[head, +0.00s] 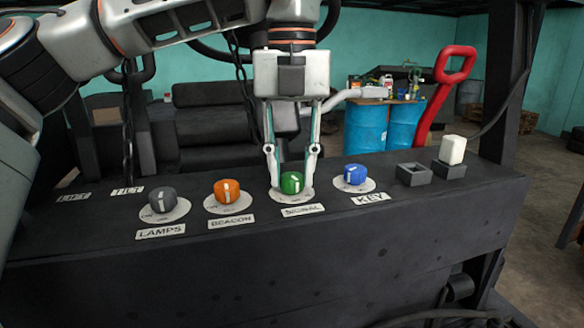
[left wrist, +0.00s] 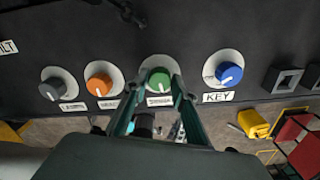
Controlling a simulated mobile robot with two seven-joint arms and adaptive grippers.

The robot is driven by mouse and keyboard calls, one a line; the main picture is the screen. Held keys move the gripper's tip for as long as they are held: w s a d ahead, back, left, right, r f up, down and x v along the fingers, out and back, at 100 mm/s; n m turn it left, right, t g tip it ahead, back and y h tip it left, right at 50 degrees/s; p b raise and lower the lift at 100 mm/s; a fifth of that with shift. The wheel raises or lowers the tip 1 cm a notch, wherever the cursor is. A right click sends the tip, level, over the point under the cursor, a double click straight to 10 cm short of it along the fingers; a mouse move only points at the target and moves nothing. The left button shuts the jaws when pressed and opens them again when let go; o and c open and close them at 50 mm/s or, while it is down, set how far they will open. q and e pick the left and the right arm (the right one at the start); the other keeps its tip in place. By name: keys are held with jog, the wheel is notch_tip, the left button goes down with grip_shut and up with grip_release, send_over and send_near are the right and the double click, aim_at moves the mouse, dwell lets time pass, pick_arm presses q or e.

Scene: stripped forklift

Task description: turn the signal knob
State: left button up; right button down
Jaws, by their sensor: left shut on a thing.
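The green signal knob (head: 291,183) stands on a white round plate on the black panel, above the label "SIGNAL" (head: 303,210). My left gripper (head: 293,178) points down from above with its two fingers on either side of this knob, shut on it. In the left wrist view the green knob (left wrist: 157,82) sits between the fingertips (left wrist: 158,88). My right gripper is in neither view.
The grey lamps knob (head: 163,200) and orange beacon knob (head: 227,191) are to the left. The blue key knob (head: 354,175) is to the right. Beyond it are square sockets (head: 413,174) and a white block (head: 452,150). A chain (head: 243,80) hangs behind my left gripper.

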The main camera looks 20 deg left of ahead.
pick_arm(q)
jog(key=n, duration=0.2)
jog(key=shift+n+b, duration=0.3)
jog(key=shift+b, duration=0.05)
jog(key=shift+n, duration=0.7)
jog(key=shift+n+b, duration=0.55)
jog(key=shift+n, duration=0.95)
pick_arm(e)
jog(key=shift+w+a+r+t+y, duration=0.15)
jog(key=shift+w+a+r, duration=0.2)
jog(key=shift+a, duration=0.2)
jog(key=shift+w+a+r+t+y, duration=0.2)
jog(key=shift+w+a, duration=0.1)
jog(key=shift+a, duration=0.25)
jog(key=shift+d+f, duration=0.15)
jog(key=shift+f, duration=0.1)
pick_arm(q)
jog(key=o, duration=1.1)
jog(key=shift+s, duration=0.1)
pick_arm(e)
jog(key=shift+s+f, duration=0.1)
pick_arm(q)
jog(key=shift+r, duration=0.15)
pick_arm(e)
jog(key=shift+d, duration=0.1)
